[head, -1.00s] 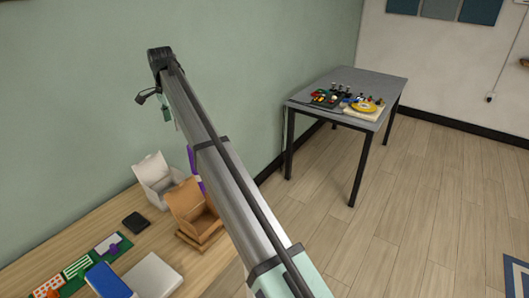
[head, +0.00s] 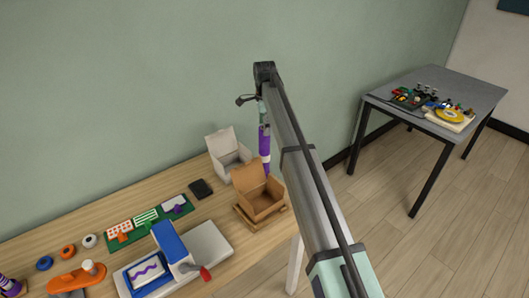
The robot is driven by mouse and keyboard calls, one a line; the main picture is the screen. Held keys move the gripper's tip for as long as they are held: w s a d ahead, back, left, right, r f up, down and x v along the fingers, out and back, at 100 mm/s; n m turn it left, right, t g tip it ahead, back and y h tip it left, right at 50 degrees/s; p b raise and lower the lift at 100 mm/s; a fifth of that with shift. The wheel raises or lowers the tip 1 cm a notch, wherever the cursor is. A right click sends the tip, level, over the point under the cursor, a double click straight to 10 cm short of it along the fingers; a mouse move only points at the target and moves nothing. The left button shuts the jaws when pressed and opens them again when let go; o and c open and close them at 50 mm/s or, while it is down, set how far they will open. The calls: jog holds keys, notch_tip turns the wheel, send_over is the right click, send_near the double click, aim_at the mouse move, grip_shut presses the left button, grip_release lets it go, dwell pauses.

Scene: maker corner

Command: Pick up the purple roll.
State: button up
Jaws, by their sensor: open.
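A purple and white object (head: 10,287) sits at the bottom left corner, partly cut off by the picture edge. I cannot tell whether it is the roll. A blue roll (head: 44,263), an orange roll (head: 68,251) and a white roll (head: 89,241) lie in a row on the wooden bench.
The open brown box (head: 262,203) and a white box (head: 228,152) stand at the bench's right end. A green board (head: 147,221), a black block (head: 201,188), a blue and white press (head: 172,243) and an orange tool (head: 77,279) fill the front. A grey table (head: 482,92) with small items stands right.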

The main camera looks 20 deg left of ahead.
aim_at(264, 138)
jog(key=shift+s+f+p, duration=0.15)
jog(key=shift+f+p, duration=1.1)
jog(key=shift+f, duration=1.85)
grip_shut()
